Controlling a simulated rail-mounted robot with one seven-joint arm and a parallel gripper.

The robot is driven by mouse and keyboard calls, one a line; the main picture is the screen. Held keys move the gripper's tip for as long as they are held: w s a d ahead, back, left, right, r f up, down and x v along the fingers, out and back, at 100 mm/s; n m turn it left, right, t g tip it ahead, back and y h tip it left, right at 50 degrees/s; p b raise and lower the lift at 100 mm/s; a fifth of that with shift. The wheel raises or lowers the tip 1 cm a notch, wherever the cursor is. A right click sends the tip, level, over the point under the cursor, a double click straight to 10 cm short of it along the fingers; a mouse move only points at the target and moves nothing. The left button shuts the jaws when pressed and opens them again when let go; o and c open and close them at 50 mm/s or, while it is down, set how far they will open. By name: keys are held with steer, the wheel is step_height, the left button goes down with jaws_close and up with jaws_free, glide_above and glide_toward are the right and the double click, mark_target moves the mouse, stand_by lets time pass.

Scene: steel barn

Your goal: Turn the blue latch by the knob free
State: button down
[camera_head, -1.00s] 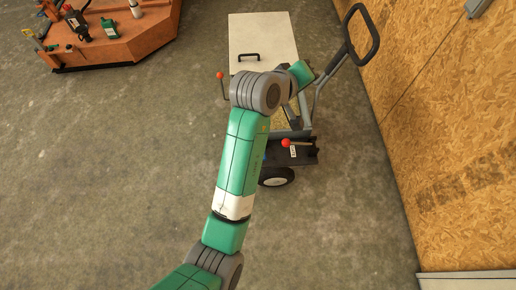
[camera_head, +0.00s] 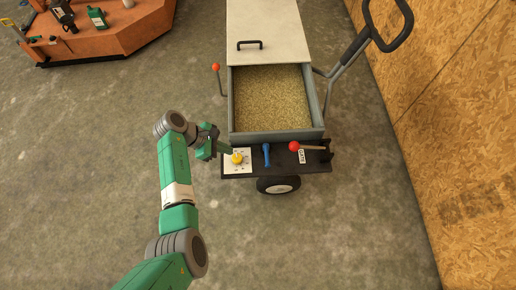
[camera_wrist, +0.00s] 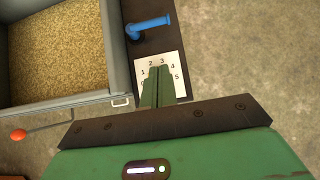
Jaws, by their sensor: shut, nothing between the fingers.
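The blue latch (camera_head: 267,154) is on the dark front shelf of the cart. It stands between a yellow knob (camera_head: 237,157) on a white plate and a red-balled lever (camera_head: 294,146). The latch also shows at the top of the wrist view (camera_wrist: 150,27), apart from my fingers. My gripper (camera_head: 226,148) is at the left end of the shelf, beside the yellow knob. In the wrist view my gripper (camera_wrist: 159,71) is shut and empty, with its fingertips in front of the numbered white plate (camera_wrist: 173,65). The knob is hidden there.
An open bin of grain (camera_head: 272,98) stands behind the shelf, its pale lid (camera_head: 268,25) farther back. A red-tipped lever (camera_head: 216,68) rises left of the bin. The cart handle (camera_head: 345,62) and wooden wall (camera_head: 455,120) are at right. Open floor lies left.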

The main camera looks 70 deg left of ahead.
mark_target(267, 156)
steer(key=b+x, duration=0.4)
steer(key=x, duration=0.5)
steer(key=shift+w+f+b, duration=0.1)
steer(key=shift+f+b, duration=0.2)
steer(key=shift+b, duration=0.05)
steer(key=w, duration=0.1)
steer(key=w+b, duration=0.1)
steer(key=w+d+f, duration=0.1)
steer(key=shift+w, duration=0.2)
steer(key=shift+w+d, duration=0.15)
steer(key=shift+w, duration=0.3)
steer(key=shift+r, duration=0.1)
